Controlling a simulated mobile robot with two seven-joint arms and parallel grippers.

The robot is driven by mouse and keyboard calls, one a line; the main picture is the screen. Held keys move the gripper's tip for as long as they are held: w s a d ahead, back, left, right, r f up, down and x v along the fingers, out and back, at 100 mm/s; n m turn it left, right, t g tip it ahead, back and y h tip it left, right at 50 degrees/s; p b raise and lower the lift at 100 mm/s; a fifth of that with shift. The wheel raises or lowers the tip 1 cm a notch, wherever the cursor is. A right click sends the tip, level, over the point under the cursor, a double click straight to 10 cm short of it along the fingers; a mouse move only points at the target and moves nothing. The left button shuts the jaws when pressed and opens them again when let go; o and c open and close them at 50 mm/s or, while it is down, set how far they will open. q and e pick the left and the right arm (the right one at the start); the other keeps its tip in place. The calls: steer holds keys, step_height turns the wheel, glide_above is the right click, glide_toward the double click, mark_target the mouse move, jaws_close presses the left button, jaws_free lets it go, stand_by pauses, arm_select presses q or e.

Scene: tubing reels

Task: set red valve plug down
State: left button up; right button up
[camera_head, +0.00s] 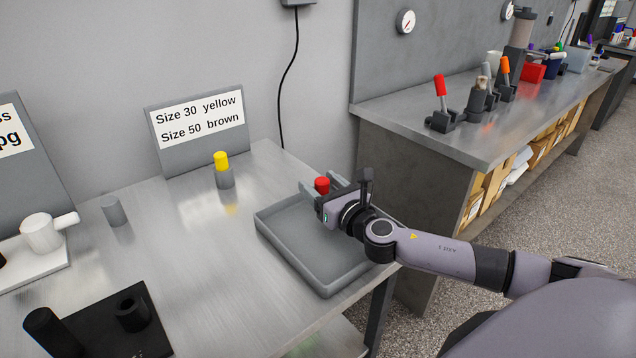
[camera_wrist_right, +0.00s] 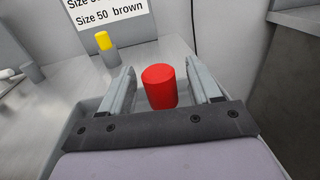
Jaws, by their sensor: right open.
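The red valve plug (camera_head: 322,185) shows at my right gripper, over the back right part of the grey tray (camera_head: 275,240). In the right wrist view the red plug (camera_wrist_right: 159,86) stands upright between the two fingers of my right gripper (camera_wrist_right: 160,85). The fingers are open, with a gap visible on both sides of the plug. The gripper's body hides the plug's lower end, so I cannot tell what it rests on. My right gripper (camera_head: 325,186) also shows in the head view, low over the tray. My left gripper is not in view.
A yellow-topped grey plug (camera_head: 222,168) stands before a sign (camera_head: 198,122) reading "Size 30 yellow, Size 50 brown". A grey cylinder (camera_head: 113,210), a white cup-like part (camera_head: 42,233) and a black fixture (camera_head: 125,325) stand to the left. The middle of the metal table is clear.

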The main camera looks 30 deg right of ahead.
mark_target(326, 189)
steer(key=shift+s+a+b, duration=0.15)
steer(key=shift+s+b, duration=0.2)
steer(key=shift+s, duration=2.65)
